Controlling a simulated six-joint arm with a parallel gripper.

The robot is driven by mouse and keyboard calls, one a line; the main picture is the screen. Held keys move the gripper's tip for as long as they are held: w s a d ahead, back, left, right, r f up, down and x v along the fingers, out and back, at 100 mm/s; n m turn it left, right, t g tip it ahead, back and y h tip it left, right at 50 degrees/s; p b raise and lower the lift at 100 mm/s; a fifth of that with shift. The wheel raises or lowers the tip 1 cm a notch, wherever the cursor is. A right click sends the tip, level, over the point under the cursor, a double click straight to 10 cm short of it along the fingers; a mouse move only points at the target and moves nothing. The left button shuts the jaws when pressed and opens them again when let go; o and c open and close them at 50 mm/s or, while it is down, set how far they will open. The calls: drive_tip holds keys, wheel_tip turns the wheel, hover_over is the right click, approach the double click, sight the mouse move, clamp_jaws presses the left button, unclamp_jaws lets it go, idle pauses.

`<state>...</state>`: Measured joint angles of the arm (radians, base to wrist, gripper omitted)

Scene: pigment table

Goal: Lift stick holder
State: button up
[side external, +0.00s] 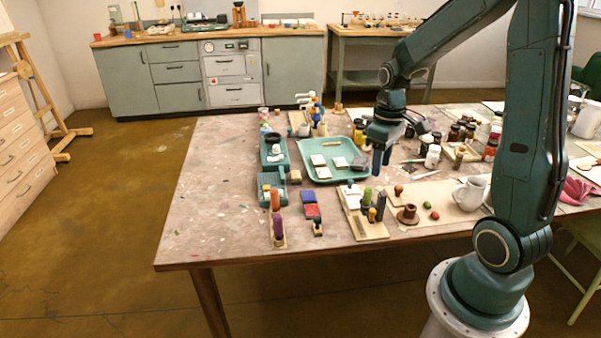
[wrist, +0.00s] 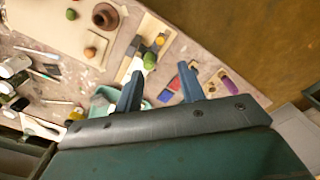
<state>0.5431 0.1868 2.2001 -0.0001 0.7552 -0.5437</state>
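Two wooden holders carry upright sticks, and I cannot tell which one the task means. A narrow wooden strip (side external: 278,241) at the front left carries an orange stick (side external: 275,199) and a purple stick (side external: 278,228). A wider wooden board (side external: 358,229) to its right carries green, yellow and dark grey pieces. In the wrist view the narrow strip's purple piece (wrist: 227,83) is right of the fingers, and the wide board's green piece (wrist: 150,60) is just beyond them. My gripper (side external: 381,163) is open and empty, above the table by the green tray's right edge; its fingers (wrist: 161,85) stand apart.
A green tray (side external: 309,174) with pale blocks lies left of my gripper. Several jars (side external: 433,156) stand to its right. The table's left front is clear.

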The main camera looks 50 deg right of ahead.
sight(373, 210)
drive_tip(key=shift+f, duration=6.85)
